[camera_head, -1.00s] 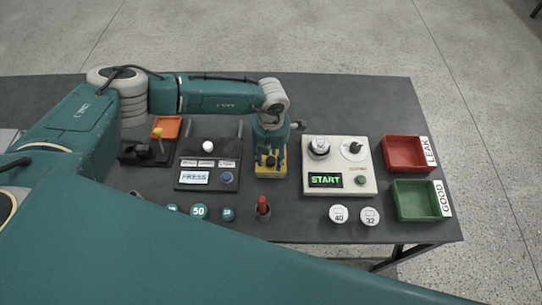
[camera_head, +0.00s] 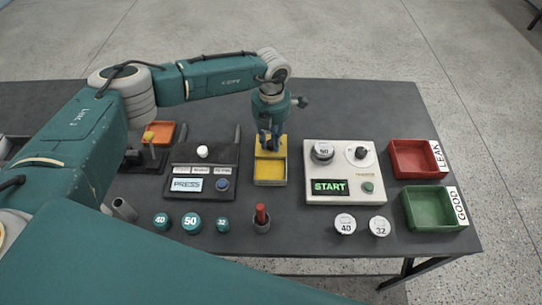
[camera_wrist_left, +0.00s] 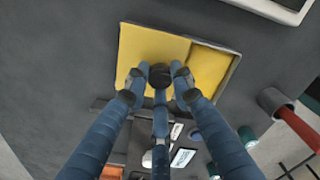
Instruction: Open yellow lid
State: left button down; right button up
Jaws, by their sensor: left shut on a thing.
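The yellow box (camera_head: 270,181) stands on the table between the PRESS panel and the START panel. Its flat yellow lid (camera_wrist_left: 140,42) has a round black knob (camera_wrist_left: 160,76). My left gripper (camera_head: 269,142) comes down from above over the back part of the box. In the wrist view the left gripper (camera_wrist_left: 160,80) has its fingers shut around the knob. The lid is slid partway off, leaving a yellow recess (camera_wrist_left: 209,70) uncovered at the front of the box. My right gripper is not in view.
The PRESS panel (camera_head: 204,176) is close left, the START panel (camera_head: 345,186) close right. Red (camera_head: 417,158) and green (camera_head: 435,208) trays stand at the far right. A red-topped holder (camera_head: 262,219) and several round weights stand in front. The table behind the box is clear.

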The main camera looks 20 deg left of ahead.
aim_at(271, 143)
pick_arm(q)
jog(key=shift+w+r, duration=0.1)
jog(key=shift+w, duration=0.05)
jog(key=c, duration=1.5)
grip_release()
jog(key=shift+o, duration=0.2)
notch_tip(271, 143, up, 12)
